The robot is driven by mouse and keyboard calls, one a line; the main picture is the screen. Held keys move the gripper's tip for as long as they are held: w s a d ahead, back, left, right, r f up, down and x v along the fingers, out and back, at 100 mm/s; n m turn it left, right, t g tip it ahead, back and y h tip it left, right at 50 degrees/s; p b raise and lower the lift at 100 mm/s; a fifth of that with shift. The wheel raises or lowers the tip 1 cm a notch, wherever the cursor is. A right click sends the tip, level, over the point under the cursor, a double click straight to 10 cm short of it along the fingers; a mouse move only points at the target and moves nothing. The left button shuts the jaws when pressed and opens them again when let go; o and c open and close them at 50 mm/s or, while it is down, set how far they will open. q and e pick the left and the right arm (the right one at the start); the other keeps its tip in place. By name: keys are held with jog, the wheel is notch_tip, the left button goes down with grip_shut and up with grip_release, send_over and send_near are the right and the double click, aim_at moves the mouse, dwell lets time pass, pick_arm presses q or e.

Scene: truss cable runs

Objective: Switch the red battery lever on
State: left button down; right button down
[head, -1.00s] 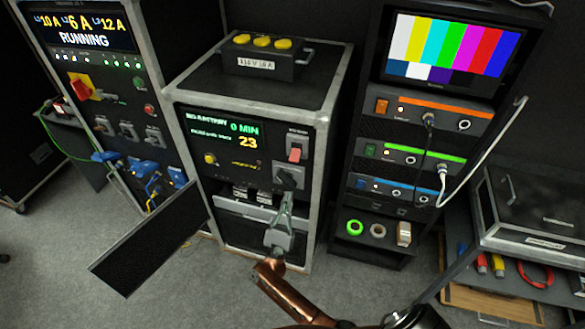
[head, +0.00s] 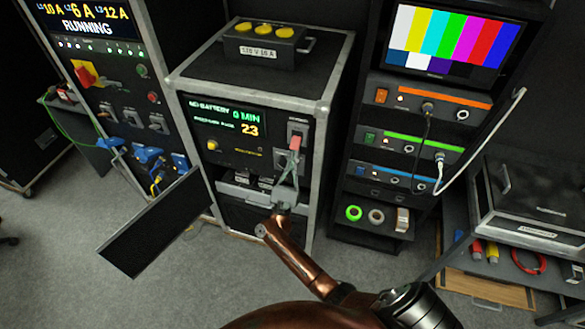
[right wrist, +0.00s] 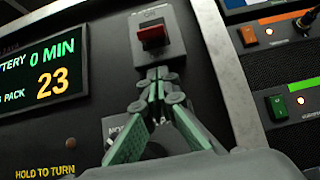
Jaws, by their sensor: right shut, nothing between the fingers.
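The red battery lever (head: 295,143) sits in a grey housing on the front of the middle cabinet. In the right wrist view the red lever (right wrist: 152,36) sticks out under an "ON" label. My right gripper (head: 291,158) is shut and empty, just below the lever. In the right wrist view its closed fingertips (right wrist: 158,73) sit right under the red lever; I cannot tell whether they touch it. The display (head: 224,118) left of the lever reads "0 MIN" and "23". My left gripper is not in view.
A dark rotary switch (right wrist: 115,135) is partly hidden behind my fingers. A yellow knob (head: 211,145) sits left on the panel. A dark open flap (head: 150,225) juts out at lower left. A rack (head: 405,150) with several modules stands close on the right.

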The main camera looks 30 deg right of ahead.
aim_at(295, 144)
jog(key=shift+s+a+r+p, duration=0.25)
jog(key=shift+s+a+r, duration=0.1)
jog(key=shift+r, duration=0.3)
jog(key=shift+s+a+r+p, duration=0.2)
jog(key=shift+a+r, duration=0.1)
jog(key=shift+r, duration=0.3)
